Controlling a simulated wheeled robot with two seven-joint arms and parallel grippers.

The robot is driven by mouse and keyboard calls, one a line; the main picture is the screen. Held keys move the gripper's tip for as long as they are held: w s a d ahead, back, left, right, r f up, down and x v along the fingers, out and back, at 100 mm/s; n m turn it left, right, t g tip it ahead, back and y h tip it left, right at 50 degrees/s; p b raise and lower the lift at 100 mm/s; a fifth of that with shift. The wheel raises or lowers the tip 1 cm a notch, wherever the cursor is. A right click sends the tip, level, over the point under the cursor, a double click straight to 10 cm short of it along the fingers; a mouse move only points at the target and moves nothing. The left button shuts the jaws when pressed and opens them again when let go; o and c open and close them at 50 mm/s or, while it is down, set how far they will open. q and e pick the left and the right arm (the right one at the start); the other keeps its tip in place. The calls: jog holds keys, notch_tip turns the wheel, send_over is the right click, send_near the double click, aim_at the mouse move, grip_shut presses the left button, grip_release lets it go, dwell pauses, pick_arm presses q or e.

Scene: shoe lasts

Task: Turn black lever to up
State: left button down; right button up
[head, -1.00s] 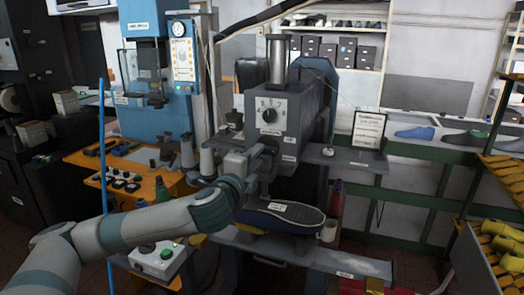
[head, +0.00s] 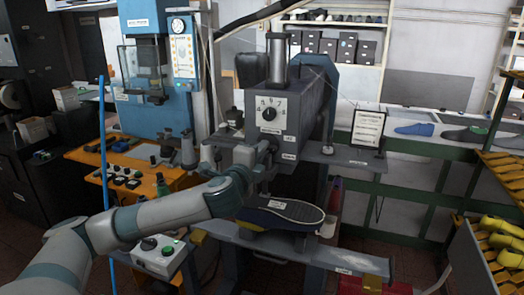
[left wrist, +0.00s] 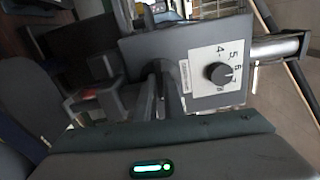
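A grey press head carries a white dial plate with numbers and a round black knob (head: 268,114). The knob also shows in the left wrist view (left wrist: 221,73), beside the numbers. I cannot make out a separate black lever; the knob is the clearest black control on this machine. My left gripper (head: 267,150) is just below the dial plate, close to the press head's front. In the left wrist view its dark fingers (left wrist: 164,90) look apart, left of the dial plate, with nothing clearly between them. They appear clear of the knob. My right gripper is not in view.
A dark shoe sole (head: 290,212) lies on the press below the head. A blue machine (head: 140,65) and an orange bench with several buttons stand left. A framed sign (head: 367,130) stands on the right-hand shelf. A thin blue pole (head: 105,170) rises by my left arm.

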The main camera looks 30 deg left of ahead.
pick_arm(q)
jog(key=shift+f+n, duration=0.1)
jog(key=shift+n, duration=0.2)
jog(key=shift+f+n+b, duration=0.1)
jog(key=shift+n+b, duration=0.3)
jog(key=shift+b, duration=0.1)
jog(key=shift+d+n+b, duration=0.1)
jog(key=shift+n+b, duration=0.35)
jog(key=shift+n, duration=0.65)
jog(key=n, duration=0.3)
jog(key=shift+n+b, duration=0.3)
jog(key=shift+n, duration=0.4)
